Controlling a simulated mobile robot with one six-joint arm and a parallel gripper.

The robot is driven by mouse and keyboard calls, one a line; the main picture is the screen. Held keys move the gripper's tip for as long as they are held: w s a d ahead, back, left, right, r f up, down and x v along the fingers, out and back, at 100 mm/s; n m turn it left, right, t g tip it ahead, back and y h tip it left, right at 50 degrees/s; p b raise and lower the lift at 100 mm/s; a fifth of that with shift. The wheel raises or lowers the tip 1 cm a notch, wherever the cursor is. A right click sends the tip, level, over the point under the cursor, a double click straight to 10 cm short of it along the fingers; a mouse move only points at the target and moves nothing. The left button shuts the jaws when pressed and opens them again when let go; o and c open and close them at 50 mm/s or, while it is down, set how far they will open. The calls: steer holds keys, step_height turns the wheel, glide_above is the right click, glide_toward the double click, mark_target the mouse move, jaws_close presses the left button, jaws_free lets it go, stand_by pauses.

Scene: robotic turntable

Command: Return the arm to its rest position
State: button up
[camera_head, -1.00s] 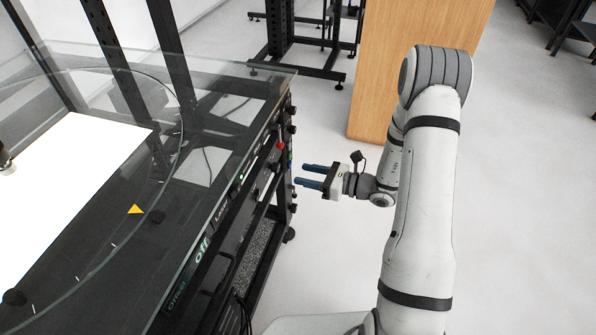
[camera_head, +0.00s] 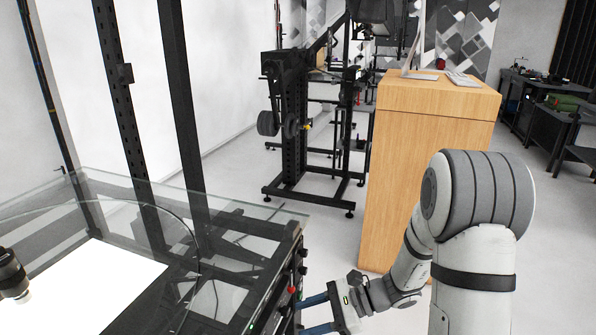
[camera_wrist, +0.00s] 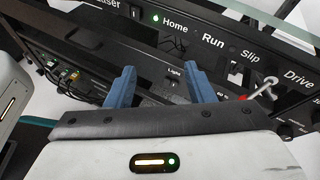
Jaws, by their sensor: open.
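My gripper (camera_head: 316,314) is at the lower middle of the head view, beside the right side of the turntable bench (camera_head: 262,222). Its two blue fingers are apart with nothing between them. The wrist view shows the open fingers (camera_wrist: 158,88) pointing at the bench's black control panel (camera_wrist: 215,38), which carries labels such as Home, Run, Slip and Drive. A small green light (camera_wrist: 155,17) is lit by Home. A red-based toggle (camera_wrist: 262,88) sits right of the fingers. I cannot tell whether the fingertips touch the panel.
A wooden cabinet (camera_head: 415,170) stands behind my arm. A black metal frame (camera_head: 300,150) stands on the floor at the back. The bench has a glass top and a bright white panel (camera_head: 95,285).

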steer(key=s+d+r+n+t+h+p, duration=0.1)
steer(key=s+d+r+n+h+p, duration=0.2)
steer(key=r, duration=0.5)
steer(key=s+d+r+n+t+h+p, duration=0.1)
steer(key=s+d+r+n+h+p, duration=0.3)
steer(key=s+d+r+n+h, duration=0.1)
steer(key=s+d+r+n+t+h+p, duration=0.1)
steer(key=s+d+r+n+h+p, duration=0.3)
steer(key=r+n, duration=0.3)
step_height(320, 180, up, 4)
steer(key=shift+s+d+f+h, duration=0.2)
steer(key=shift+s+h, duration=0.6)
